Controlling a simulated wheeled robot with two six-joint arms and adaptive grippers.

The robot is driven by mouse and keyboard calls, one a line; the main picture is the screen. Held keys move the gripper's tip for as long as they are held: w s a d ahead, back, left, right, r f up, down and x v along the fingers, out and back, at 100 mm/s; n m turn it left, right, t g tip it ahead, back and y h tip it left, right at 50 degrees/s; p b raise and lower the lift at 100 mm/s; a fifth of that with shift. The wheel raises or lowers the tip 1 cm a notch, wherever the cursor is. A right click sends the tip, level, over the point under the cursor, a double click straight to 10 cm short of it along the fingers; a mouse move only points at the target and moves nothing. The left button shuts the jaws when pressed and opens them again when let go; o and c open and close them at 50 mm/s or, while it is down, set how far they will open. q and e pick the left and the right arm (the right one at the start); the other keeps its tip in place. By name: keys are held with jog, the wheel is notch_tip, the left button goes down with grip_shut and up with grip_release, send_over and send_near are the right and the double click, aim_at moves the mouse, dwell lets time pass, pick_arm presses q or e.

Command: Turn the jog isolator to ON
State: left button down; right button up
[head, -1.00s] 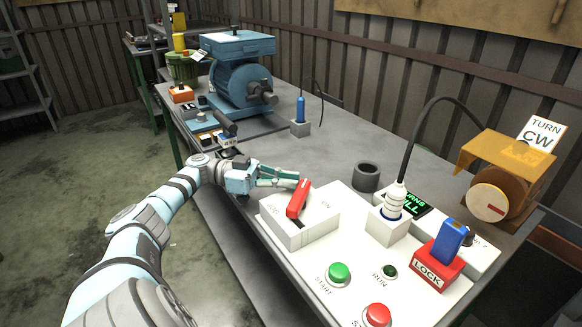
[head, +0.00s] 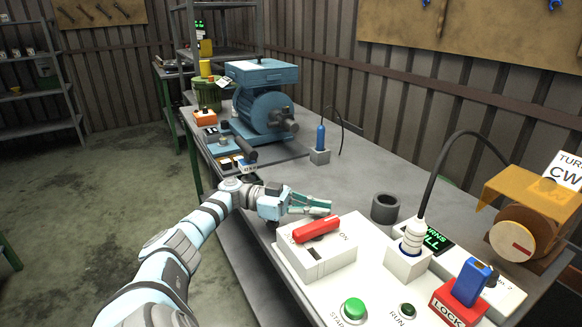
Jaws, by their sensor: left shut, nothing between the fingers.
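The jog isolator is a white box (head: 322,266) with a red lever handle (head: 317,229) on top, in the head view at lower centre. The handle lies slantwise across the box top, with its right end toward the ON marking (head: 345,237). Another marking at its left is partly covered by the handle. My left gripper (head: 325,207) is shut and empty, just beyond the handle at the box's far side. Whether its fingers touch the handle is hard to tell. My right gripper is out of view.
A dark ring (head: 385,208) stands right of my gripper. A blue machine (head: 264,110) stands at the back.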

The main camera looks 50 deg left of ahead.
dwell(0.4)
pick_arm(q)
jog(key=v, duration=0.7)
jog(key=shift+s+a, duration=0.15)
jog(key=shift+a, duration=0.15)
